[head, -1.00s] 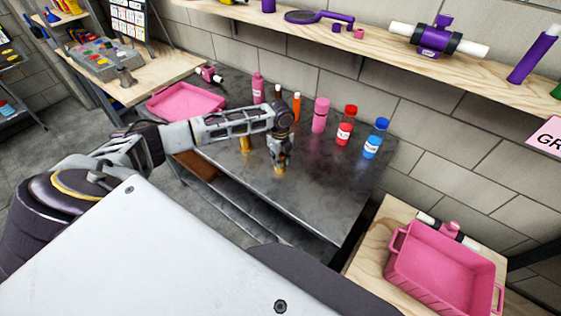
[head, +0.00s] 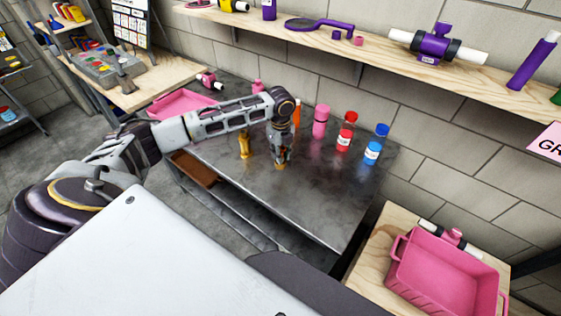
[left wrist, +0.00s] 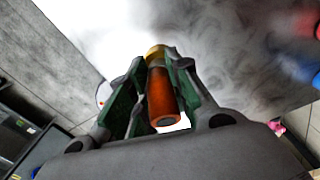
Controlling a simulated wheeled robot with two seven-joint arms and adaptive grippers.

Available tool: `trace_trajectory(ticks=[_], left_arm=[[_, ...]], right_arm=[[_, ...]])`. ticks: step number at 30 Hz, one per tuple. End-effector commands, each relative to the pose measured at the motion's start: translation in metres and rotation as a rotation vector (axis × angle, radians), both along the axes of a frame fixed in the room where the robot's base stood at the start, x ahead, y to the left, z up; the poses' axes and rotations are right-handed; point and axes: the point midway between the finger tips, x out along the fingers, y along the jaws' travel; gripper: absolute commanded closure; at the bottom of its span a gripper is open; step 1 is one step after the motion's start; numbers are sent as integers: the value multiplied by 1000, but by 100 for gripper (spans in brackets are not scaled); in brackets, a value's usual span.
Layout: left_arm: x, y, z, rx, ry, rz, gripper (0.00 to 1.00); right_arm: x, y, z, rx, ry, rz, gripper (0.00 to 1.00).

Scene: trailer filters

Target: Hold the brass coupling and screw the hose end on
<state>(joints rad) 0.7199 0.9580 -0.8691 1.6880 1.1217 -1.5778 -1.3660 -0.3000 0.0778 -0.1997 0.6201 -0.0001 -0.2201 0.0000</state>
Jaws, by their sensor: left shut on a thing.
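My left gripper (head: 281,158) points down over the middle of the grey bench. It is shut on a short brass coupling (head: 281,166), whose lower end shows below the fingers. In the left wrist view, the gripper (left wrist: 157,98) has its green pads on both sides of the coupling (left wrist: 163,95), which looks orange-brown there with a brass-yellow far end. Whether it touches the bench is unclear. A second brass-coloured piece (head: 245,145) stands on the bench to the left. An orange upright piece (head: 297,113) stands behind my wrist, partly hidden. I cannot tell which is the hose end. My right gripper is not in view.
The bench (head: 325,205) is clear at front right. A pink bottle (head: 320,121), red bottle (head: 346,131) and blue-capped bottle (head: 376,145) stand along its back. A pink tray (head: 180,103) lies at its left, partly behind my arm. A pink crate (head: 440,285) sits lower right.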

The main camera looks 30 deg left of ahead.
Motion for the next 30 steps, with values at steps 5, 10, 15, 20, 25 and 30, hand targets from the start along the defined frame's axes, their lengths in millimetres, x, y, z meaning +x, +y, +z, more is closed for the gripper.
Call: trace_trajectory(ticks=[5, 10, 15, 20, 25, 30], left_arm=[[1, 0, 22, 0, -3, 0, 100], [0, 0, 32, 0, 0, 0, 100], [0, 0, 33, 0, 0, 0, 100], [0, 0, 33, 1, -1, 0, 100], [0, 0, 33, 1, -1, 0, 100], [1, -1, 33, 0, -1, 1, 100]], right_arm=[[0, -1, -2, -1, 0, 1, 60], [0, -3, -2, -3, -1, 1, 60], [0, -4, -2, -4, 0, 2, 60], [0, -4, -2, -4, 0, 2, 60], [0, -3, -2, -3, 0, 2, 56], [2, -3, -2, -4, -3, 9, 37]])
